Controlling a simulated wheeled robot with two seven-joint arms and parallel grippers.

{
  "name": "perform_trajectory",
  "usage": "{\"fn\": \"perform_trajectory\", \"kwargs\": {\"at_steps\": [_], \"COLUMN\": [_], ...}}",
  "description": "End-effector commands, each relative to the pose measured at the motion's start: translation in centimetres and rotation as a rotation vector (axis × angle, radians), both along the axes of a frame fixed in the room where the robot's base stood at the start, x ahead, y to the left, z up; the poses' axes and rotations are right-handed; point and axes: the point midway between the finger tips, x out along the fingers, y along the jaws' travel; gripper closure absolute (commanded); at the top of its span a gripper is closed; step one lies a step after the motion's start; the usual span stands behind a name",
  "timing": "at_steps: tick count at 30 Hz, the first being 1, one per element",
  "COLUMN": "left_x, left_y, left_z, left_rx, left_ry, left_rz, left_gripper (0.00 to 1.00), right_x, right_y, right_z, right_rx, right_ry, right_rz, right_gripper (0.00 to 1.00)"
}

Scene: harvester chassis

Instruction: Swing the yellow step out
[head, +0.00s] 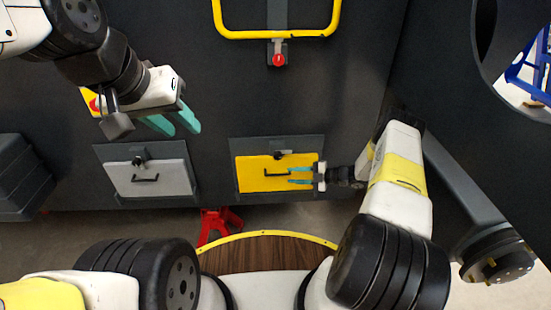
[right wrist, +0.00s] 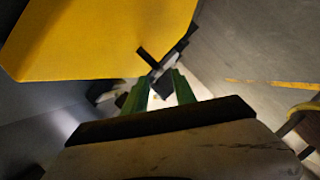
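A yellow panel (head: 243,178) with a black bar handle (head: 262,175) and a dark latch above it sits in a grey frame low on the dark chassis wall. A yellow tubular loop (head: 335,20) is higher on the wall; I cannot tell which of the two is the step. My right gripper (head: 289,176) is in front of the yellow panel's right part, fingers apart near the handle's right end. In the right wrist view, the panel (right wrist: 90,35) is upper left and a dark fitting (right wrist: 160,62) is near the fingertips (right wrist: 160,80); contact is unclear. My left gripper (head: 180,128) is open and empty, upper left.
A grey panel (head: 150,182) with a similar handle is to the left. A red knob (head: 279,60) hangs below the yellow loop. A red and yellow fitting (head: 93,101) is partly hidden by my left gripper. A red stand (head: 215,222) is below.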

Motion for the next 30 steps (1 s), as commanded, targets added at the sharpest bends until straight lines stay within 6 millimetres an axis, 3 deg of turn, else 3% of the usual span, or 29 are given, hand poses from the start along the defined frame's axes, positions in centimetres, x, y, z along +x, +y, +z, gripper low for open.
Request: {"fn": "perform_trajectory", "kwargs": {"at_steps": [12,24,25,30], "left_x": [0.0,0.0,0.0,0.0], "left_y": [0.0,0.0,0.0,0.0], "left_z": [0.0,0.0,0.0,0.0], "left_rx": [0.000,0.000,0.000,0.000], "left_ry": [0.000,0.000,0.000,0.000], "left_rz": [0.000,0.000,0.000,0.000], "left_gripper": [0.64,0.64,0.64,0.64], "right_x": [1.9,2.3,2.3,2.3], "right_y": [5.8,6.8,6.8,6.8], "right_z": [-1.3,-1.5,-1.5,-1.5], "right_rx": [-0.001,-0.002,-0.002,-0.002], "right_ry": [-0.001,-0.003,-0.003,-0.003], "right_rz": [0.003,0.003,0.003,0.003], "right_gripper": [0.67,0.67,0.69,1.00]}}
